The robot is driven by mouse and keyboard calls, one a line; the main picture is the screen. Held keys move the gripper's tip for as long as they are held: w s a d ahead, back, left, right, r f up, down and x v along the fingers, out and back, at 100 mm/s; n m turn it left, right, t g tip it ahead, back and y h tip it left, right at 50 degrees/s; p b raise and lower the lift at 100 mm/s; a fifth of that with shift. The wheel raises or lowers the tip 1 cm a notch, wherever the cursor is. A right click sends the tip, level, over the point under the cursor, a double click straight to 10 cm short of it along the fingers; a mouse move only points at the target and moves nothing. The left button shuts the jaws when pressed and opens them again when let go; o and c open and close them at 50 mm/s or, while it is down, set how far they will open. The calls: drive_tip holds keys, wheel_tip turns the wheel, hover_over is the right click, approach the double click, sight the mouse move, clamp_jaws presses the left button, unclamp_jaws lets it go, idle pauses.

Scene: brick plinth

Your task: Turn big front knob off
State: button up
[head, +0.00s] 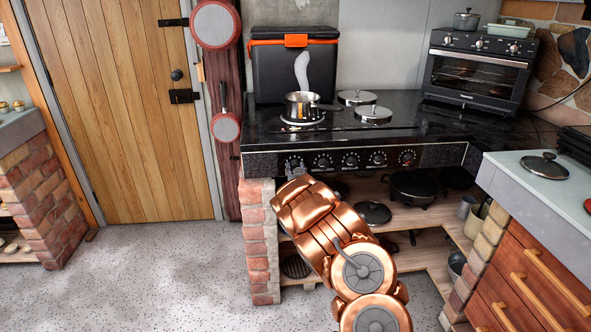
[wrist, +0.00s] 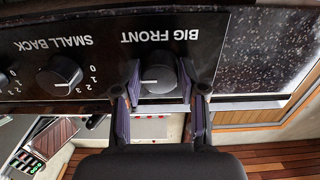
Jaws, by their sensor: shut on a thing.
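The black big front knob (wrist: 158,75) shows in the wrist view under an upside-down "BIG FRONT" label. My gripper (wrist: 160,97) has one finger on each side of this knob and is shut on it.
The small back knob (wrist: 60,76) is beside it in the wrist view. A steel pot (head: 301,106) stands on a burner, and two covered burners are nearby. A brick pillar (head: 258,240) and a shelf with pans lie below. Open floor (head: 150,275) is at left.

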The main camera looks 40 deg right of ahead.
drive_tip(key=c, duration=0.5)
drive_tip(key=shift+f+b, duration=0.1)
drive_tip(key=shift+b, duration=0.2)
